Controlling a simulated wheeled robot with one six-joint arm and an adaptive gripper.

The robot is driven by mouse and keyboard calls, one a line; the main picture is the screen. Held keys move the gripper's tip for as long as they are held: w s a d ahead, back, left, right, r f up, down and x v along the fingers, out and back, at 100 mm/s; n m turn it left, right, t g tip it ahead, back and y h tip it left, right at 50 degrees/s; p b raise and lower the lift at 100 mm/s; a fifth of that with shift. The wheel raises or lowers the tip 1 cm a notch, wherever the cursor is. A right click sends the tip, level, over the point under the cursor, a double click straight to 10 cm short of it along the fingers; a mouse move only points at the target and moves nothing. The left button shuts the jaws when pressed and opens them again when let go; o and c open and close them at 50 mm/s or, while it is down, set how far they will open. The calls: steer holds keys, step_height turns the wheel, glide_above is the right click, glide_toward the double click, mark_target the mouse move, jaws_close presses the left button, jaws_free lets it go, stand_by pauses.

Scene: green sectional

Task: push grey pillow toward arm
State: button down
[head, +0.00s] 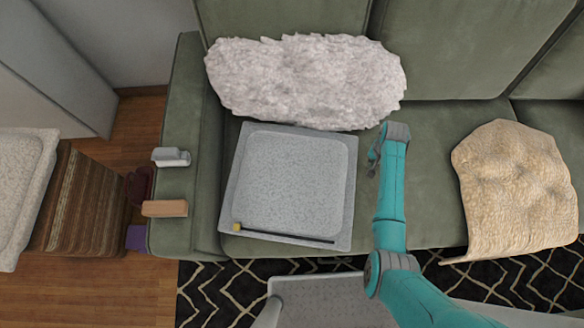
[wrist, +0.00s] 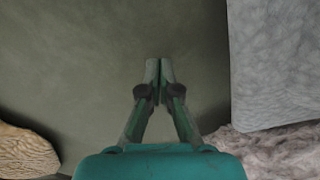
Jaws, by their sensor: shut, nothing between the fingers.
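The fluffy light-grey pillow (head: 305,82) lies along the sofa back behind a grey tray. Its edge shows at the bottom right of the wrist view (wrist: 275,152). The green sofa arm (head: 183,105) is at the left, close to the pillow's left end. My gripper (head: 373,163) is shut and empty. It points down over the green seat (wrist: 90,65), right of the tray and in front of the pillow's right end. In the wrist view its fingertips (wrist: 159,70) meet. It is apart from the pillow; its exact height above the seat is unclear.
The grey tray (head: 295,185) carries a small yellow block (head: 237,227) and a thin dark stick (head: 290,235) near its front edge. A tan pillow (head: 515,185) lies at the right. A grey item (head: 170,157) and an orange-brown block (head: 165,208) rest on the sofa arm.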

step_height(320, 180, up, 14)
stand_by(1.5)
stand_by(0.4)
